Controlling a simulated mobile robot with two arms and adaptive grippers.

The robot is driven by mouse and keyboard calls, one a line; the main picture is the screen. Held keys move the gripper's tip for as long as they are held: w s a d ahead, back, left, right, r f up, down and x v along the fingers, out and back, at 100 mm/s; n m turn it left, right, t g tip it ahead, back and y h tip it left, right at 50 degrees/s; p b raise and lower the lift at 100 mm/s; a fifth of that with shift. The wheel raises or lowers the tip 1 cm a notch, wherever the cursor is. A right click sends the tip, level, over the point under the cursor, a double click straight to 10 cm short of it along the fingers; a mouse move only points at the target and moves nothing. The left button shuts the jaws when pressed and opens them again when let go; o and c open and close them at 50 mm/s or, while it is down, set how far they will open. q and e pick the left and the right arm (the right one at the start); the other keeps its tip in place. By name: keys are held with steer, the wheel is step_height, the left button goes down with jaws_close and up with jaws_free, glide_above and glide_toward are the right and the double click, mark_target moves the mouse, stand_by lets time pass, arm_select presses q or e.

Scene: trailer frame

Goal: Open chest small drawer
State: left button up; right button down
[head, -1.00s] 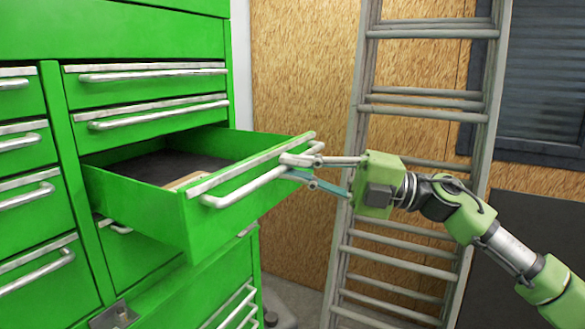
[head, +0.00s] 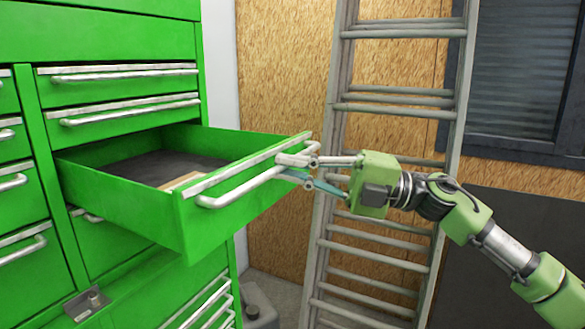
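The green tool chest (head: 110,20) fills the left side of the head view. One of its small drawers (head: 215,210) is pulled well out, showing a dark liner and a tan item (head: 182,181) inside. The drawer's silver bar handle (head: 240,188) runs along its front. My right gripper (head: 300,168) is at the right end of this handle, its fingers closed around the bar. The exact finger contact is partly hidden by the handle. My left gripper is not in view.
Other drawers with silver handles are shut above (head: 130,112), left and below. A ladder (head: 390,100) leans against the wooden wall (head: 285,60) behind my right arm. A grey container (head: 258,305) stands on the floor beside the chest.

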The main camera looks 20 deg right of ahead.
steer(key=c, duration=2.2)
jaws_free()
steer(key=shift+f, duration=0.1)
steer(key=shift+o, duration=0.2)
steer(key=shift+a, duration=0.1)
steer(key=v, duration=1.2)
